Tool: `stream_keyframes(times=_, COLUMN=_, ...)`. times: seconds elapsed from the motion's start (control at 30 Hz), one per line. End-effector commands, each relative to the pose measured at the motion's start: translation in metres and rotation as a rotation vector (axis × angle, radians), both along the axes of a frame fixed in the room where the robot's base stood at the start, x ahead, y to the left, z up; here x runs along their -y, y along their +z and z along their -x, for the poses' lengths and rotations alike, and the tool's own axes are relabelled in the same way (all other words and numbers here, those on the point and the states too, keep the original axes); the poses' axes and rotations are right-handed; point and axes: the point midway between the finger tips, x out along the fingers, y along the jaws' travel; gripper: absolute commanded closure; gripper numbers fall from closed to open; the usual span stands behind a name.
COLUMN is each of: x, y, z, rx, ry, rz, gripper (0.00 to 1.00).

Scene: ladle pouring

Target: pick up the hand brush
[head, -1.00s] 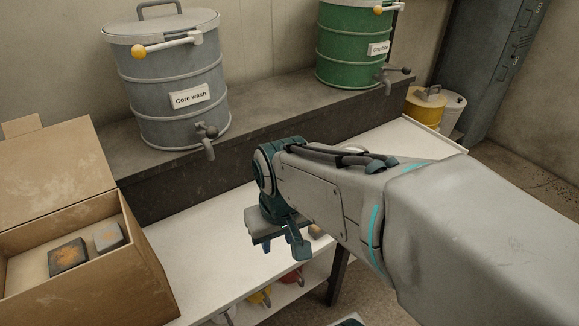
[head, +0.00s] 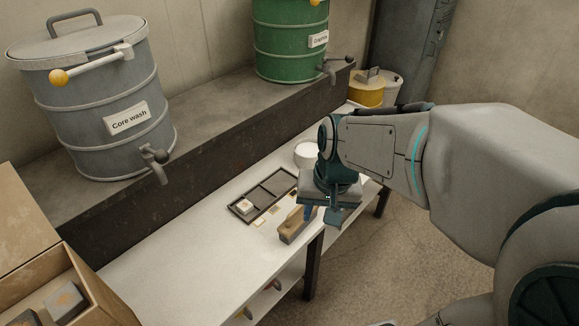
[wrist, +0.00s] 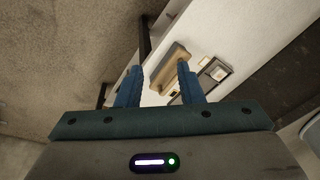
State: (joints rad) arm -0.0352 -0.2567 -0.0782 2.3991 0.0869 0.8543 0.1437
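The hand brush (head: 297,226), with a brown wooden body, lies on the white table close to its front edge. In the head view my gripper (head: 320,215) hangs just right of the brush and above the table edge. In the wrist view the brush (wrist: 173,66) shows beyond and between the blue fingertips (wrist: 159,72), nearer the right one. The fingers are open with nothing between them. Part of the brush's right end is hidden behind the gripper in the head view.
A dark compartment tray (head: 240,212) lies behind the brush, with small tan labels (head: 259,222) in front. A white pot (head: 307,153) stands further back. A grey Core wash drum (head: 90,100) and green drum (head: 290,40) stand on the ledge. A cardboard box (head: 85,285) is at left.

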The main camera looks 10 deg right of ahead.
Motion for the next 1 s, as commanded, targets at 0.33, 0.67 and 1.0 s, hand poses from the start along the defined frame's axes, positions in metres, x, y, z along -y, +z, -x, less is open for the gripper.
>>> stream_keyframes(times=0.33, x=0.011, y=-0.020, z=-0.104, rx=-0.056, ry=-0.486, rz=-0.123, gripper=0.66)
stream_keyframes(times=0.67, x=0.016, y=-0.047, z=-0.135, rx=-0.065, ry=-0.642, rz=-0.140, gripper=0.66)
stream_keyframes(times=1.0, x=0.008, y=-0.109, z=-0.144, rx=-0.066, ry=-0.641, rz=-0.140, gripper=0.66)
